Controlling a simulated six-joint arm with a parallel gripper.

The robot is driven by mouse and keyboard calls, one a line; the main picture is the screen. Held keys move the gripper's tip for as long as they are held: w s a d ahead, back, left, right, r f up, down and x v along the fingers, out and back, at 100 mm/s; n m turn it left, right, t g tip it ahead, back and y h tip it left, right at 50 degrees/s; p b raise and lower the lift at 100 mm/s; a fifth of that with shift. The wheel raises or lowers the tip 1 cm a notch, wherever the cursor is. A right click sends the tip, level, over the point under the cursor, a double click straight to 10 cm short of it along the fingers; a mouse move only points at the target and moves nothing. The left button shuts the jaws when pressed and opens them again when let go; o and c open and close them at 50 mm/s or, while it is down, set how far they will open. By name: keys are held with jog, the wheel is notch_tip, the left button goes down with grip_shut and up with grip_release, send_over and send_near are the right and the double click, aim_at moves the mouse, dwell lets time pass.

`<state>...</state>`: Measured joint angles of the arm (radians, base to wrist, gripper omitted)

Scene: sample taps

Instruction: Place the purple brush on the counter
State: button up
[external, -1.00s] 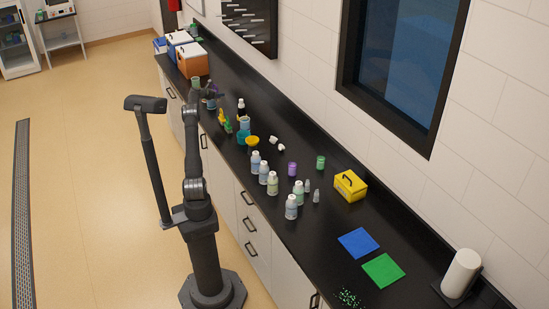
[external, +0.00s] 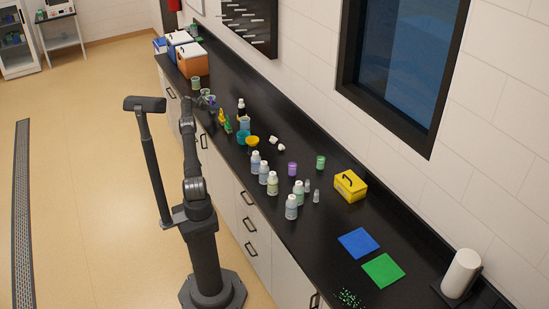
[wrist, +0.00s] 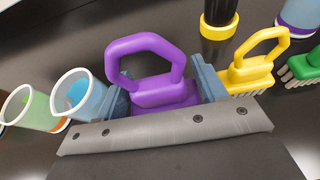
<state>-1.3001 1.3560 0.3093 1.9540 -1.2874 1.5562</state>
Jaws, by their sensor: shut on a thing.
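The purple brush (wrist: 144,47) has a looped handle and stands between the two blue-grey fingers of my gripper (wrist: 161,95) in the wrist view. The fingers are shut on its block from both sides. Its underside is hidden by the gripper body, so I cannot tell whether it touches the counter. The black counter (external: 345,211) runs along the wall in the external view. There, my gripper is at the counter's front edge towards the far end, small and partly hidden by my arm.
A yellow brush (wrist: 249,72) is close to the right finger, with a green brush (wrist: 303,66) beyond it. Two cups (wrist: 32,108) (wrist: 80,94) stand close on the left. A dark bottle with a yellow band (wrist: 219,20) is behind. The counter around the blue mat (external: 358,242) has free room.

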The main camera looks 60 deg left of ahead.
aim_at(214, 111)
jog(key=shift+f, duration=2.25)
jog(key=shift+f, duration=0.2)
jog(key=o, duration=1.1)
jog(key=shift+r, duration=0.1)
jog(key=shift+s+r, duration=0.15)
jog(key=v, duration=1.1)
jog(key=shift+s+r, duration=0.1)
jog(key=shift+s, duration=0.25)
